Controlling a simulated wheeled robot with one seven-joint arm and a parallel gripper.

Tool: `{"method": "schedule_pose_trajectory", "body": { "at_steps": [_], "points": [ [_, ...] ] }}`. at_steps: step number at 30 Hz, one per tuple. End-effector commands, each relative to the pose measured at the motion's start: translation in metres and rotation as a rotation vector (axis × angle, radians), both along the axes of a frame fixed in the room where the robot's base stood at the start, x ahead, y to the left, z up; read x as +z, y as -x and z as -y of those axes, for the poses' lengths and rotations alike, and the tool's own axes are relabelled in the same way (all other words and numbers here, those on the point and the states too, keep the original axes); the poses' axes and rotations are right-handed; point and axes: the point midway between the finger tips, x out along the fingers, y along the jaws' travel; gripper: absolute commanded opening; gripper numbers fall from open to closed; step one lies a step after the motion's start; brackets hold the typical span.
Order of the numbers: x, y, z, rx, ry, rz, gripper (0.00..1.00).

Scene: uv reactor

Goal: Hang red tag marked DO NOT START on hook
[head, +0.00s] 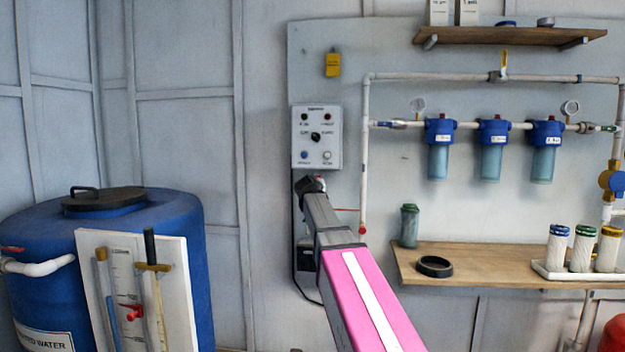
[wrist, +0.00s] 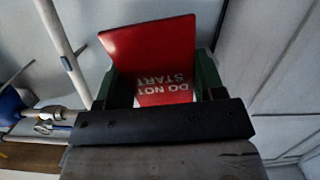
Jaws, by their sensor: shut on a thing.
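The red tag (wrist: 150,50) is between the two dark green fingers of my gripper (wrist: 156,80) in the wrist view. My gripper is shut on it. Its white lettering, DO NOT START, appears upside down there. In the head view my gripper (head: 312,184) is small, just below the grey control box on the wall, and the tag cannot be made out. I cannot make out a bare hook in either view. A yellow tag (head: 333,66) hangs on the wall panel above the control box.
The control box (head: 317,137) has a knob and several small lights or buttons. A white vertical pipe (head: 365,150) runs close to its right. A wooden shelf (head: 480,268) with a dark ring and cartridges is at lower right. A blue barrel (head: 180,225) stands at left.

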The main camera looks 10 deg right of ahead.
Motion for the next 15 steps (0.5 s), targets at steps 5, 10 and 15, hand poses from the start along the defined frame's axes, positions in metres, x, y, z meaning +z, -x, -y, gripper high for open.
{"method": "schedule_pose_trajectory", "body": {
  "at_steps": [5,10,15],
  "points": [
    [-0.004,0.0,0.001,0.0,0.002,-0.002,0.4],
    [-0.004,-0.004,0.002,0.0,0.002,-0.002,0.4],
    [-0.004,-0.011,0.004,0.0,0.002,-0.002,0.4]
  ]
}}
